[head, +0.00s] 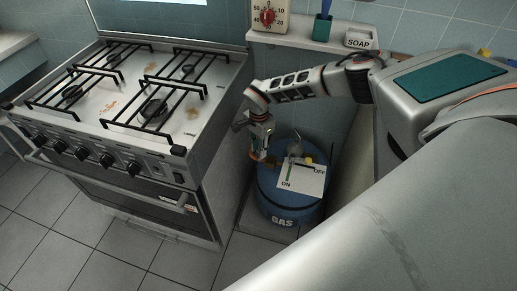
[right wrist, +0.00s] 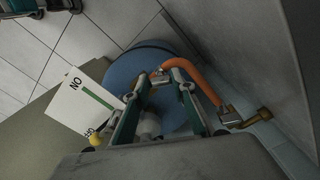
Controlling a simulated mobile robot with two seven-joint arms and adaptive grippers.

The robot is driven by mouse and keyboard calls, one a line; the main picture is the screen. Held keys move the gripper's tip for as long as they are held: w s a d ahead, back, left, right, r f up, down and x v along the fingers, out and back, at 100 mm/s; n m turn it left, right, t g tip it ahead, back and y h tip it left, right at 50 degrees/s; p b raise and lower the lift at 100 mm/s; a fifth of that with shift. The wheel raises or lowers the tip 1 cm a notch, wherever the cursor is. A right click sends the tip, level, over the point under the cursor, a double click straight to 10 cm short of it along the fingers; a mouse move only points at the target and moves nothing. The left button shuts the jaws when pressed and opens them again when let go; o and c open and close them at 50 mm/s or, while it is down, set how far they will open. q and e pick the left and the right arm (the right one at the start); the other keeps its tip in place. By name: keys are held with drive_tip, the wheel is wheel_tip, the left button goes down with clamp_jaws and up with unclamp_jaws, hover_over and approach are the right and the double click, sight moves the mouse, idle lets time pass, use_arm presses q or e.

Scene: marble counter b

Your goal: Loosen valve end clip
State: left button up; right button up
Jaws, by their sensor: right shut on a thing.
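My right gripper (head: 257,152) reaches down to the top of the blue gas cylinder (head: 283,207), beside the cylinder's back left. In the right wrist view its fingertips (right wrist: 163,78) are closed around the small metal clip (right wrist: 178,64) at one end of the orange hose (right wrist: 205,87). The fingers partly cover the clip, so its exact seat between them is hard to see. The hose's other end meets a metal clip and brass fitting (right wrist: 250,118) by the wall. The valve itself is mostly hidden. My left gripper is not in view.
A white ON/OFF card (head: 312,184) with a green bar lies over the cylinder top, near a yellow knob (head: 308,160). The stove (head: 150,110) stands close on the left. Tiled floor lies in front.

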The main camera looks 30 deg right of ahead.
drive_tip(key=shift+s+n, duration=0.1)
drive_tip(key=shift+n, duration=0.6)
drive_tip(key=o, duration=1.1)
drive_tip(key=shift+r, duration=0.15)
wheel_tip(320, 180, up, 12)
drive_tip(key=shift+f, duration=0.15)
